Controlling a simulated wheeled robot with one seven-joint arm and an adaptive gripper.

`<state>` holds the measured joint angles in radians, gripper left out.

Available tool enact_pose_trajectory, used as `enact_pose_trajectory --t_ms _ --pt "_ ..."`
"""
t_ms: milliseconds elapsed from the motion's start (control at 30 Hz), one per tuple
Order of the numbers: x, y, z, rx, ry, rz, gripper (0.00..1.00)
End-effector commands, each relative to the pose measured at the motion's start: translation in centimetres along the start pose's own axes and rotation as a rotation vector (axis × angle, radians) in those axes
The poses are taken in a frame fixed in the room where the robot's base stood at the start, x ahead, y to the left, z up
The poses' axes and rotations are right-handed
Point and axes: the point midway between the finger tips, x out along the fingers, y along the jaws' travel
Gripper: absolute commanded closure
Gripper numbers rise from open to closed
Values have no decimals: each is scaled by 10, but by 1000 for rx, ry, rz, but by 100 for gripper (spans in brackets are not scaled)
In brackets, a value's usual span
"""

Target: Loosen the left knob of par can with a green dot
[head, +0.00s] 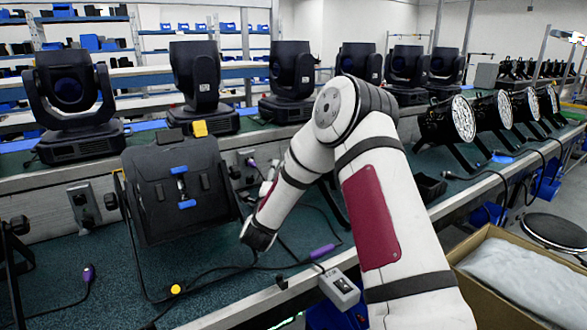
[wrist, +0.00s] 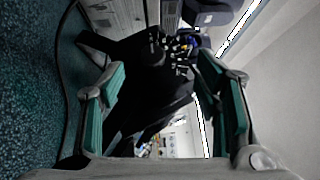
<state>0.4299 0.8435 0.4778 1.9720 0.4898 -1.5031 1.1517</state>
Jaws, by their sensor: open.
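A black par can (head: 178,190) with a blue latch hangs in its yoke on the bench, left of my arm in the head view. A dark knob (head: 111,201) is on its left side and another (head: 235,172) on its right. A yellow dot (head: 175,289) is low on its yoke. I see no clear green dot. In the wrist view my gripper (wrist: 160,100) is open, its teal-padded fingers apart. A black fixture (wrist: 150,85) with a roundish knob-like part fills the space beyond and between them; contact cannot be told. My arm mostly hides the gripper in the head view.
Moving-head lights (head: 70,90) line the raised shelf behind. More par cans (head: 462,118) stand along the bench at right. Another black fixture (head: 15,226) is cut off at the left edge. Cables, a socket box (head: 340,288) and an open carton (head: 490,240) are near.

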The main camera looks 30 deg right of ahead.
Motion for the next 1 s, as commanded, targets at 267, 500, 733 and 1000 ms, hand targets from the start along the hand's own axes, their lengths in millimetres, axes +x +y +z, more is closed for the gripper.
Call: enact_pose_trajectory --t_ms 267,500,733,1000 --pt "5 22 -23 68 94 -51 42" --pt "36 20 -27 67 97 -53 42" --pt "82 18 -31 67 96 -54 42" --pt "124 16 -34 66 94 -52 42"
